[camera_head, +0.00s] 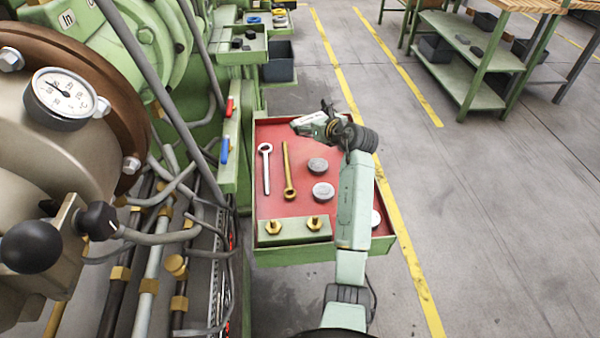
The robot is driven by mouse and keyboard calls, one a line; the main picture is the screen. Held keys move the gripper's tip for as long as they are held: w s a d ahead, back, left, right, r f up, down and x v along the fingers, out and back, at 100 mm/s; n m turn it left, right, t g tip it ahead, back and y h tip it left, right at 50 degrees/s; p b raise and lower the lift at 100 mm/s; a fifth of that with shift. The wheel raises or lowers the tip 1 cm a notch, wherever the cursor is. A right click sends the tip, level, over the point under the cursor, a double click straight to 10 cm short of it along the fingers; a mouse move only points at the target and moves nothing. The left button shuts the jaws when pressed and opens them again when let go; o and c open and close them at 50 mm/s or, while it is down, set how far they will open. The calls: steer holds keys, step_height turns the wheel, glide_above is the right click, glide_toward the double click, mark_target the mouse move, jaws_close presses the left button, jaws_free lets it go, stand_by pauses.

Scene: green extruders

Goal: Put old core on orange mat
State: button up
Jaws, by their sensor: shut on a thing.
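My gripper (328,122) is over the far end of a red-topped green tray table (275,212), at the end of my arm reaching up from the bottom of the picture. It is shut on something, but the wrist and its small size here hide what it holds. No clearly orange mat shows; the tray's lining is red. I cannot make out an old core for certain.
A silver wrench (266,168) and a brass wrench (288,172) lie on the tray's left. A green block with two brass fittings (295,230) is at its near edge. A green machine with a gauge (64,95) fills the left. Open floor lies right, before a green shelf (470,60).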

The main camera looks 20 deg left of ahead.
mark_target(309, 153)
steer(key=shift+a+f, duration=0.15)
step_height(309, 153, down, 10)
steer(key=shift+r+p, duration=0.25)
steer(key=shift+p, duration=0.7)
steer(key=o, duration=1.4)
steer(key=shift+o, duration=0.2)
steer(key=shift+s, duration=0.1)
